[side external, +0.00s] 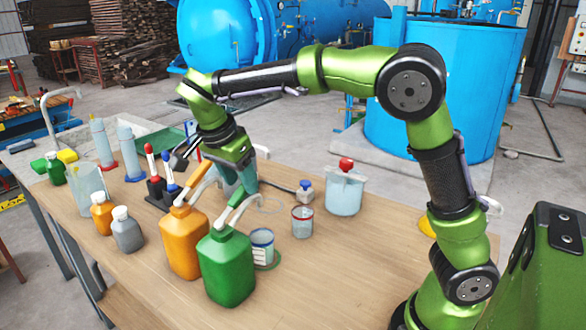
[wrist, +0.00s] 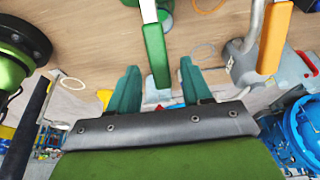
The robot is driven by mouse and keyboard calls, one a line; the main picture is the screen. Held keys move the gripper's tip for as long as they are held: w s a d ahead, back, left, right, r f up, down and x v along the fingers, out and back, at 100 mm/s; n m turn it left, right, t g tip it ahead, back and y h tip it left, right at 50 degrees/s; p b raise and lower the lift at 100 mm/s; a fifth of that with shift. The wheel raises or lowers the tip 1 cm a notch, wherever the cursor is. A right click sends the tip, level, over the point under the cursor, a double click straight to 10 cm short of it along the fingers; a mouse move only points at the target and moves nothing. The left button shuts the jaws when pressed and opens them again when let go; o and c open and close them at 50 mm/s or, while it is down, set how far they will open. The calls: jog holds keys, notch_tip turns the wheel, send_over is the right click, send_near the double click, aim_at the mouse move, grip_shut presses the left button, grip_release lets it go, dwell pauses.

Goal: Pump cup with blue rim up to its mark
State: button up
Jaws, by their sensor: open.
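The cup with the blue rim (side external: 262,240) stands on a green ring on the table, just right of the green pump bottle (side external: 226,268). It has a white label; its mark and fill level are too small to read. The green bottle's pale pump lever (side external: 240,210) rises up and right. In the wrist view the green-ended pump lever (wrist: 155,52) points between my teal fingers. My gripper (side external: 248,180) is open above the table behind the bottles. In the wrist view my gripper (wrist: 159,66) has its fingers apart on either side of the lever, not visibly touching it.
The orange pump bottle (side external: 182,242) stands left of the green one; its orange handle (wrist: 275,38) is right in the wrist view. A red-rimmed cup (side external: 302,222) and a red-knobbed jar (side external: 345,190) stand right. Small bottles crowd the left. The table's front right is clear.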

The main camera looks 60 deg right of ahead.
aim_at(229, 208)
jog(key=v, duration=1.5)
jog(key=shift+r, duration=0.2)
jog(key=shift+a+f, duration=0.1)
jog(key=x, duration=0.6)
jog(key=d+x, duration=0.1)
jog(key=x, duration=1.1)
jog(key=shift+d, duration=0.4)
grip_shut()
